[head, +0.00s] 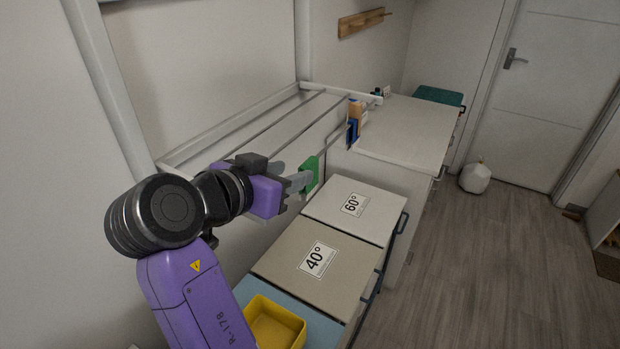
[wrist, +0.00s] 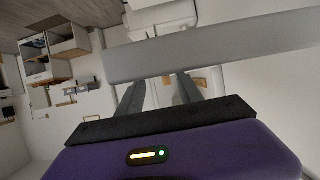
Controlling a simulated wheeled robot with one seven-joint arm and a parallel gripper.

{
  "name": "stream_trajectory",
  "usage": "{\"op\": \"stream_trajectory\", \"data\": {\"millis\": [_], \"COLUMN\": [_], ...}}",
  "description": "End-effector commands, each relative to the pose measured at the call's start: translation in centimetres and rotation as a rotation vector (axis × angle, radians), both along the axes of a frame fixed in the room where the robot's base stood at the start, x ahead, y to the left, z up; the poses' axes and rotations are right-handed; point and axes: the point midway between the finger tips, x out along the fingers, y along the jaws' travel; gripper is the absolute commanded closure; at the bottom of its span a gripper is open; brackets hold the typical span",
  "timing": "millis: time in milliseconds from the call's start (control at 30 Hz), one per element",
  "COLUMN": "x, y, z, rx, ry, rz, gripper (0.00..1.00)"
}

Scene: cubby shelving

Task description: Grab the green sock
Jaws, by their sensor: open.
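A small green piece, seemingly the green sock (head: 310,174), hangs at the rack's front rod in the head view, just beyond my fingertips. My gripper (head: 299,181) reaches right toward it from the rack's near side. The fingers overlap its left edge in the picture; I cannot tell whether they touch it. In the wrist view the two fingers of my gripper (wrist: 160,92) stand apart with nothing visible between them. A pale grey bar (wrist: 220,47) crosses in front of their far ends. I cannot make out the sock in the wrist view.
The drying rack (head: 235,128) has several rods. Blue (head: 352,131) and orange-brown (head: 357,111) pieces hang farther along it. Below are lids marked 60° (head: 370,205) and 40° (head: 290,262) and a yellow tray (head: 275,324). The floor (head: 480,270) at right is mostly clear.

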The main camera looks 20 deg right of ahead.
Motion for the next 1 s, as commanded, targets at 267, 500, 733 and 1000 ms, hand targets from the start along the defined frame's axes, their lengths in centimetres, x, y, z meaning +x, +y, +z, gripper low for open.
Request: {"op": "stream_trajectory", "data": {"millis": [267, 500, 733, 1000], "x": [1.6, 3.1, 3.3, 3.3], "y": [-2.5, -4.6, -4.8, -4.8], "z": [-0.9, -2.3, -2.5, -2.5], "rx": [0.0, 0.001, 0.0, 0.001], "ry": [0.004, 0.002, 0.0, 0.0], "rz": [-0.003, -0.003, -0.001, -0.002], "gripper": [0.57, 0.57, 0.57, 1.0]}}
